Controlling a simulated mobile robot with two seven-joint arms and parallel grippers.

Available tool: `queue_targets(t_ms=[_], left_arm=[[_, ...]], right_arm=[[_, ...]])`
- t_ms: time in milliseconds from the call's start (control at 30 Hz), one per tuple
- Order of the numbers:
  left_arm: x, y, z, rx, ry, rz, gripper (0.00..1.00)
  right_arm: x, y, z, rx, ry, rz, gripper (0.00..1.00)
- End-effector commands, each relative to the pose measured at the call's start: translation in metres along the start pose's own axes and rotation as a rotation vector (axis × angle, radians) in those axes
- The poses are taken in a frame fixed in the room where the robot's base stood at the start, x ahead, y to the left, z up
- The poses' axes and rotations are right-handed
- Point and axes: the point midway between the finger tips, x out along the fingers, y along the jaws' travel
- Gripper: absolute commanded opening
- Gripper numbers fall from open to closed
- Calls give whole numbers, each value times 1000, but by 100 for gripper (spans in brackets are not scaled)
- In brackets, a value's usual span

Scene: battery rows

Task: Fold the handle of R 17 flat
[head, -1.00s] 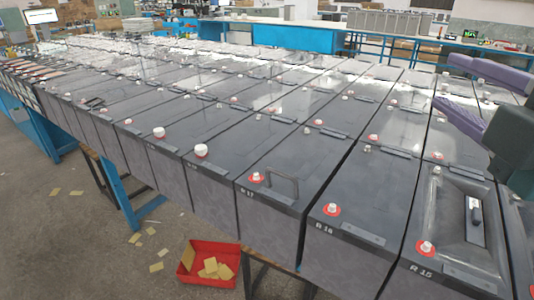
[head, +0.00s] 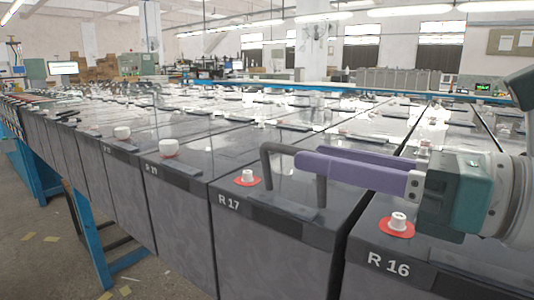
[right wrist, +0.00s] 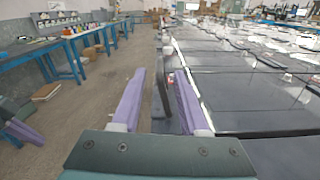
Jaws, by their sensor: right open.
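Battery R 17 (head: 222,228) is a dark grey block in the front row with a white label. Its handle (head: 266,168), a dark arch, stands upright on the lid behind a white terminal cap with a red ring (head: 247,178). My right gripper (head: 309,155) is open, and its purple fingers reach in from the right at the handle's upper right corner, partly hiding it. In the right wrist view a dark upright bar, apparently the handle (right wrist: 161,98), shows between the fingers. A purple finger, apparently my left gripper's (right wrist: 22,131), shows at the lower left there; its opening is unclear.
Battery R 16 (head: 385,272) stands right of R 17, its red-ringed terminal (head: 397,224) below my right gripper. White caps (head: 169,148) rise from batteries to the left. Rows of batteries fill the area behind. Open floor (right wrist: 90,95) lies along the front of the row.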

Motion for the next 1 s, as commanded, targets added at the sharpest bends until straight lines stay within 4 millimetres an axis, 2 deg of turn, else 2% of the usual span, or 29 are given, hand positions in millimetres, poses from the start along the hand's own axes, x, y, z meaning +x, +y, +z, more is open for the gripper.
queue_targets(t_ms=[33, 200, 400, 567, 800, 1000], left_arm=[[-5, 0, -1, 0, -1, 0, 0], [-8, 0, -2, 1, -1, -1, 0], [-8, -1, -2, 1, -1, -1, 0], [-7, -1, -2, 2, -1, -1, 0], [-7, -1, -2, 2, -1, -1, 0], [-7, -1, -2, 2, -1, -1, 0]], right_arm=[[10, 1, 5, 1, -4, 3, 44], [44, 1, 4, 3, -5, 1, 44], [73, 0, 2, 4, -5, 0, 44], [82, 1, 2, 3, -3, 0, 44], [82, 1, 2, 4, -2, 0, 44], [82, 1, 2, 4, -3, 0, 21]])
